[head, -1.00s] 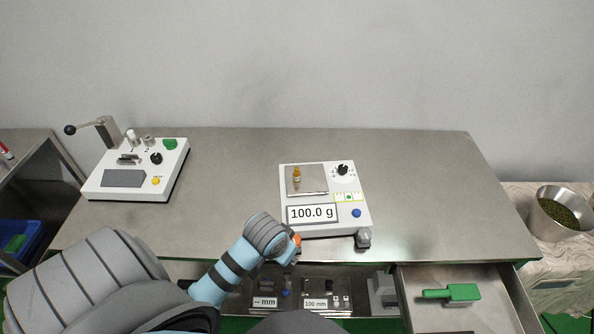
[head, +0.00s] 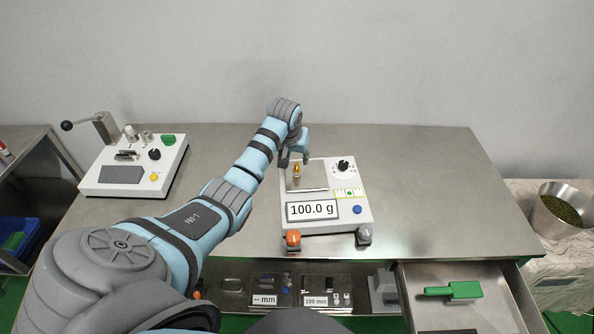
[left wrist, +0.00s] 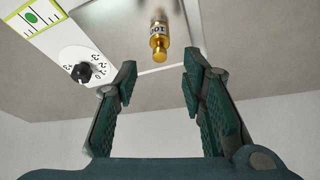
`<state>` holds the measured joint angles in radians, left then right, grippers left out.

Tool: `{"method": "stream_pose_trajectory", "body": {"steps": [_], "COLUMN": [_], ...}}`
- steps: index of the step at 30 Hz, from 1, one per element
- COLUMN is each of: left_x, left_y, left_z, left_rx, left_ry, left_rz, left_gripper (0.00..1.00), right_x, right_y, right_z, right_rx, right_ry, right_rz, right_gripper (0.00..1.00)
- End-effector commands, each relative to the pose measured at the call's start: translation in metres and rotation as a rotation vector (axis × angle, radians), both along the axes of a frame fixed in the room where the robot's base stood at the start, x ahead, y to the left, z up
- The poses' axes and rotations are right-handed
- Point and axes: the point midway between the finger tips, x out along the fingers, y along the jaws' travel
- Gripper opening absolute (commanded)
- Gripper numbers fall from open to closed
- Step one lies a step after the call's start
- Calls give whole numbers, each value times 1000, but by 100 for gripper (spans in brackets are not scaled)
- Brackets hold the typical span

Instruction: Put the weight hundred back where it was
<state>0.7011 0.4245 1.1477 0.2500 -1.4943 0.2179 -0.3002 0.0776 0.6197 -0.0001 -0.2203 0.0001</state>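The brass weight hundred (head: 297,170) stands upright on the metal pan of the scale (head: 346,220), whose display reads 100.0 g. The weight also shows in the left wrist view (left wrist: 159,42), with part of its label visible. My left gripper (head: 294,160) is just behind the weight at the pan's back left. In the left wrist view my left gripper (left wrist: 158,82) is open and empty, with the weight beyond its fingertips and roughly midway between them. My right gripper is not in view.
An orange knob (head: 292,238) and a grey knob (head: 363,236) sit at the scale's front. A sealing machine (head: 120,178) stands at the table's left. An open drawer (head: 500,300) with a green scoop (head: 455,291) is front right. The table right of the scale is clear.

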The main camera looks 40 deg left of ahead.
Motion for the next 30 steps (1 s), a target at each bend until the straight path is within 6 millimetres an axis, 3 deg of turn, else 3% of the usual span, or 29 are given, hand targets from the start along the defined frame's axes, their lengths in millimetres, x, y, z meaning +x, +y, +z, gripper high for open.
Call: {"method": "stream_pose_trajectory", "body": {"steps": [4,8,14,21,30], "left_x": [6,12,12,12,12], "left_y": [2,5,5,5,5], "left_z": [-31,-46,-44,-44,-42], "left_rx": [-2,0,1,1,1], "left_ry": [4,2,1,0,-1], "left_rz": [1,0,-1,0,0], "left_gripper": [37,37,36,0,0], "right_x": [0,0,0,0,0], "right_y": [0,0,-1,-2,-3], "right_z": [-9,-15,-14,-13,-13], "right_rx": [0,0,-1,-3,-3], "right_ry": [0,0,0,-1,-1], "right_rz": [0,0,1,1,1], "right_gripper": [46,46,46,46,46]}}
